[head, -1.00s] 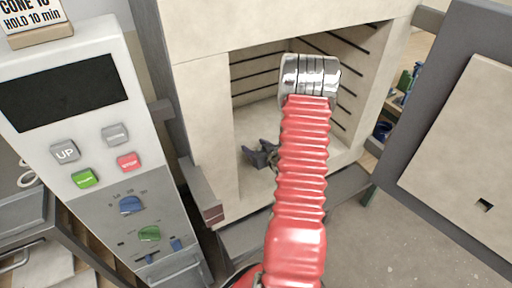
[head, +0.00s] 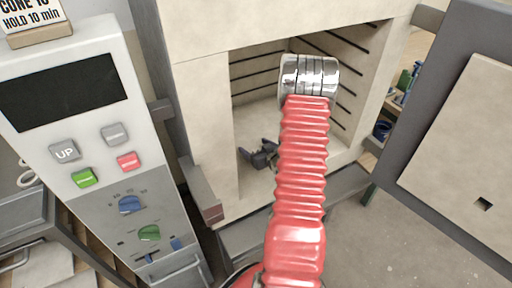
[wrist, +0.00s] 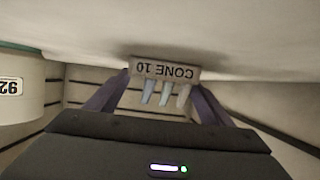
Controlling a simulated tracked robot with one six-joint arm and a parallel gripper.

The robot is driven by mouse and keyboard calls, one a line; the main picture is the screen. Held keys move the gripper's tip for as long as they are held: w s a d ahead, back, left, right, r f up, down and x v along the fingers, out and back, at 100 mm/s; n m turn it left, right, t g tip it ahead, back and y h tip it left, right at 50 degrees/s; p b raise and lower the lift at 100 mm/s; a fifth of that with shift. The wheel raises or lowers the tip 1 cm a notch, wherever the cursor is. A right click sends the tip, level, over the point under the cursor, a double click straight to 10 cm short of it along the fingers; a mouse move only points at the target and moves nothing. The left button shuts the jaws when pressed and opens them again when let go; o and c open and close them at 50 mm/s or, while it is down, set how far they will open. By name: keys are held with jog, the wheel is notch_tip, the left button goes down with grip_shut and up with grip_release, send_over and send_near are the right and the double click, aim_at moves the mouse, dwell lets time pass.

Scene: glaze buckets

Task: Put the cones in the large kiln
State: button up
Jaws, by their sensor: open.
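The cone pack is a pale plaque (wrist: 165,69) marked CONE 10, with several pale cones, upside down in the wrist view. It appears to rest on the pale kiln floor (wrist: 240,35). My gripper (wrist: 161,82) has its purple fingers apart, one on each side of the plaque; contact cannot be told. The large kiln (head: 205,120) stands open in the head view, and my gripper (head: 258,154) is inside it near the floor. The cones are hidden there.
A pale round container (wrist: 25,100) with a label stands to the left in the wrist view. The kiln door (head: 455,150) is swung open at right. A control panel (head: 100,150) stands at left. Grooved walls surround the chamber.

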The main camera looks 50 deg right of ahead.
jog(key=v, duration=1.2)
jog(key=shift+r, duration=0.1)
dwell(0.4)
